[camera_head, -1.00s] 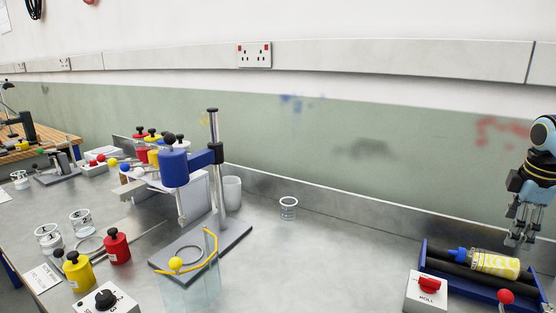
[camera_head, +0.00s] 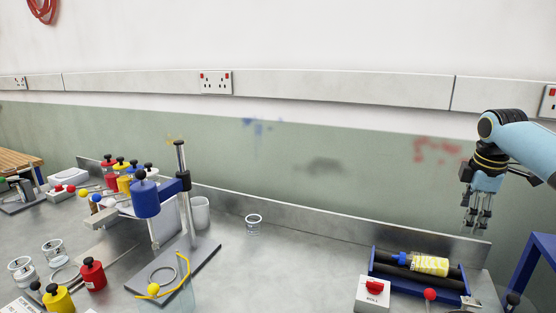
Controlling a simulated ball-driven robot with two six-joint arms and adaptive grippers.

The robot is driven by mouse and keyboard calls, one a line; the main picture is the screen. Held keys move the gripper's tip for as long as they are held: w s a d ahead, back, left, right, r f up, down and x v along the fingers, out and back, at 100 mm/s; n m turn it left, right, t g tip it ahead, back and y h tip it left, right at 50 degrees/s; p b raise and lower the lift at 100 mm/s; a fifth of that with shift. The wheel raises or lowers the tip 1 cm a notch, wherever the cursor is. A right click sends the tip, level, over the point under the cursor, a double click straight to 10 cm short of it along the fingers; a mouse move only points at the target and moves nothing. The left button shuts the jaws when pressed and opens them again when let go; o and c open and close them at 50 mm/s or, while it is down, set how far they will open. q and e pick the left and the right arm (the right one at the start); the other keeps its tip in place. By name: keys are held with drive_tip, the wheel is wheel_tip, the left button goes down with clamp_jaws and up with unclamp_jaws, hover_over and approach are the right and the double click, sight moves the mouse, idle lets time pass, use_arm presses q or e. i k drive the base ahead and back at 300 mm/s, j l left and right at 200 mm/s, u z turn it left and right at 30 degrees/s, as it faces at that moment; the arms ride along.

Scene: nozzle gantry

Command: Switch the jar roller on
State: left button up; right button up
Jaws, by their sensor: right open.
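The jar roller (camera_head: 388,288) stands at the right of the bench, a blue frame with dark rollers. A jar with a yellow body and blue cap (camera_head: 428,265) lies on its side on it. A white switch box (camera_head: 369,300) labelled ROLL, with a red switch (camera_head: 375,287) on top, stands at the roller's front left corner. My right gripper (camera_head: 476,227) is open and empty, pointing down, above and to the right of the jar, apart from the switch. My left gripper is not in view.
A red ball knob (camera_head: 430,294) stands in front of the roller. A stand with a blue canister (camera_head: 145,199) is left of centre. A small clear beaker (camera_head: 253,224) stands near the back wall. Yellow (camera_head: 57,299) and red (camera_head: 93,273) bottles are at lower left. Bench between is clear.

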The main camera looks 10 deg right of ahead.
sight(374, 287)
drive_tip(key=k, duration=1.35)
